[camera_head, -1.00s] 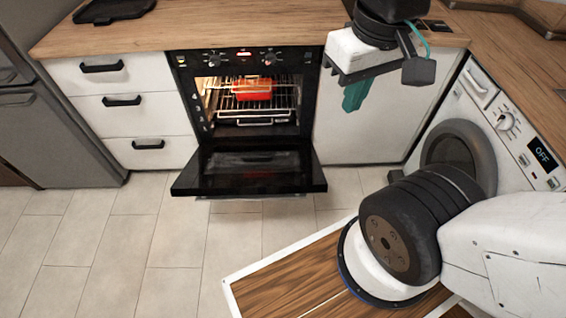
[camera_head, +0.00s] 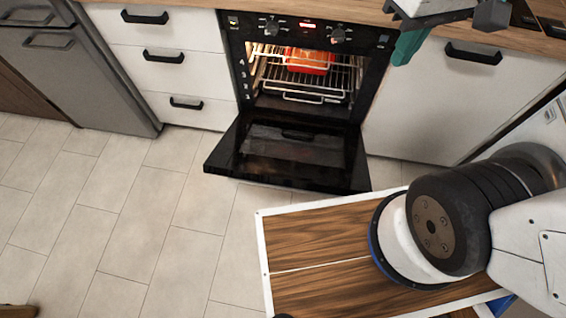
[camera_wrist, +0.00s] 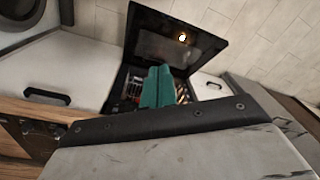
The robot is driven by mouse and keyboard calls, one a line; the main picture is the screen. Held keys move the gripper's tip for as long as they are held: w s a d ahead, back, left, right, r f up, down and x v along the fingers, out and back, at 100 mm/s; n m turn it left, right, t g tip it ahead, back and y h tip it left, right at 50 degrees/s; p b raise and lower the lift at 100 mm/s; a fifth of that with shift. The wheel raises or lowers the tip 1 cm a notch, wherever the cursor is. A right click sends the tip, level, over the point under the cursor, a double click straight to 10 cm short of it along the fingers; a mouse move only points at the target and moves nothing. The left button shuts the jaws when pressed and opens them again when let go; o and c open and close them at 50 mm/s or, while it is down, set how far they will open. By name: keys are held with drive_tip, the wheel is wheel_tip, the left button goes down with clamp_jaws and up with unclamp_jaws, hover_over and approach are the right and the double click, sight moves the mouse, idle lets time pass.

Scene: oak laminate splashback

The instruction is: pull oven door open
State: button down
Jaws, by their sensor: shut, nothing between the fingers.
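The oven (camera_head: 380,62) is built in under the wooden counter. Its black door (camera_head: 290,155) is swung down and lies about flat, a little above the floor. The lit cavity shows wire racks (camera_head: 320,78) and a red dish (camera_head: 312,61). The door also shows in the wrist view (camera_wrist: 176,42). My gripper (camera_head: 408,47) has teal fingers at the upper right of the oven, in front of the counter edge and apart from the door. The fingers (camera_wrist: 157,87) are together and hold nothing in the wrist view. The rest of my gripper is cut off above in the head view.
White drawers (camera_head: 163,62) stand left of the oven, and a grey fridge (camera_head: 70,80) further left. A white cabinet (camera_head: 450,110) is on the right. Tiled floor (camera_head: 130,210) in front and to the left is clear.

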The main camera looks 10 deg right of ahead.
drive_tip(key=w+a+f+n+g+y, duration=0.1)
drive_tip(key=w+a+f+n+g, duration=0.2)
drive_tip(key=w+f, duration=0.5)
drive_tip(key=w+a+f+n, duration=0.4)
drive_tip(key=w+a+f, duration=0.2)
drive_tip(key=f, duration=0.4)
drive_tip(key=n+g, duration=0.3)
drive_tip(key=n, duration=0.1)
approach(283, 178)
drive_tip(key=x, duration=0.6)
drive_tip(key=shift+s+d+f, duration=0.1)
drive_tip(key=shift+s+f, duration=0.1)
drive_tip(key=shift+f, duration=0.15)
